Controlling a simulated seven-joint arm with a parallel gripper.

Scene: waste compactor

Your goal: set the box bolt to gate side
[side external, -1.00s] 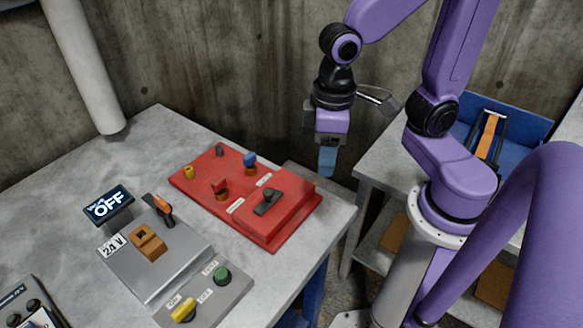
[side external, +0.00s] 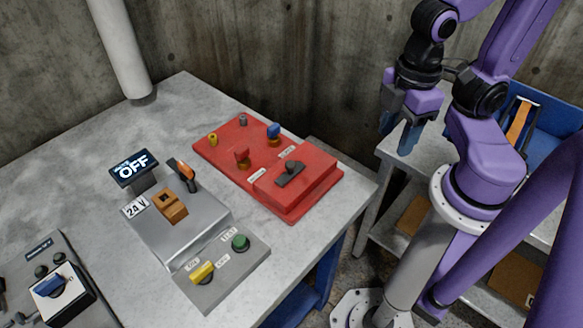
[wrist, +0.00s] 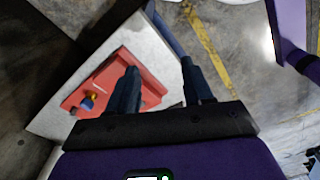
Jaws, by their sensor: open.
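The red box (side external: 270,165) lies on the grey table. A dark bolt with a knob (side external: 290,174) sits on its raised right part, between two small white labels (side external: 287,152) that I cannot read. The bolt lies slantwise; I cannot tell which side is the gate side. My gripper (side external: 405,130) hangs in the air to the right of the box, beyond the table edge, with its fingers pointing down. In the wrist view, the fingers of my gripper (wrist: 163,85) are spread apart and empty, and the red box (wrist: 105,80) is partly hidden behind the left finger.
Blue (side external: 274,131), red (side external: 242,156) and yellow (side external: 212,139) knobs stand on the box. Left of it are an OFF display (side external: 134,168) and a grey panel (side external: 222,280) with a yellow switch and green button. A blue tray (side external: 555,129) is at the right.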

